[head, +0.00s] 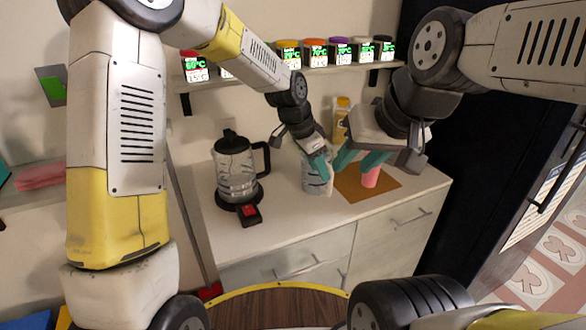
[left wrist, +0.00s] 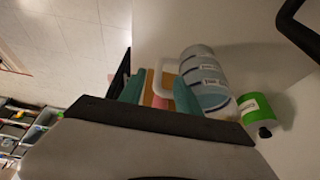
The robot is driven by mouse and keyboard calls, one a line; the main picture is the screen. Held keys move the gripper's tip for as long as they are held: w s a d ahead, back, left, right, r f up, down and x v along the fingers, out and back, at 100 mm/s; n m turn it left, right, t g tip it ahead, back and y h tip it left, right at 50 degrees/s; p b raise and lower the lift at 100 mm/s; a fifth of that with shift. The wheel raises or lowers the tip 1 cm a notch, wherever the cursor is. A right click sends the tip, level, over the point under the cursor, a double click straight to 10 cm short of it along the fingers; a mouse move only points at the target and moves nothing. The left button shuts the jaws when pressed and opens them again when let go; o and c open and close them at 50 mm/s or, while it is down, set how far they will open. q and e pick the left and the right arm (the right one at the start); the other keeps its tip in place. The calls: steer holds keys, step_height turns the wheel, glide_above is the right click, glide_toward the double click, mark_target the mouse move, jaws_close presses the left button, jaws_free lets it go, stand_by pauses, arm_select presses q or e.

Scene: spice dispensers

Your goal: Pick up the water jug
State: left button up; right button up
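The clear grey jug (head: 312,178) stands on the counter, partly behind my left gripper. It also shows in the left wrist view (left wrist: 207,78), with its white handle (left wrist: 160,77) towards my gripper. My left gripper (head: 321,165) has its teal fingers at the jug's handle side. In the left wrist view the fingers (left wrist: 158,94) are apart, with the handle appearing in or just beyond the gap; contact cannot be told. My right gripper (head: 359,160) is open, its teal fingers apart above a pink cup (head: 370,179).
A kettle (head: 235,172) with a black lid and handle stands left of the jug on a black base. An orange-brown mat (head: 385,189) lies under the cup. A yellow bottle (head: 341,122) stands behind. Several dispensers (head: 315,53) line the shelf above.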

mark_target(329, 184)
arm_select(q)
steer(key=x, duration=0.8)
steer(key=shift+w+d, duration=0.1)
steer(key=shift+d, duration=0.2)
jaws_close()
steer(key=shift+r, duration=0.15)
stand_by(0.9)
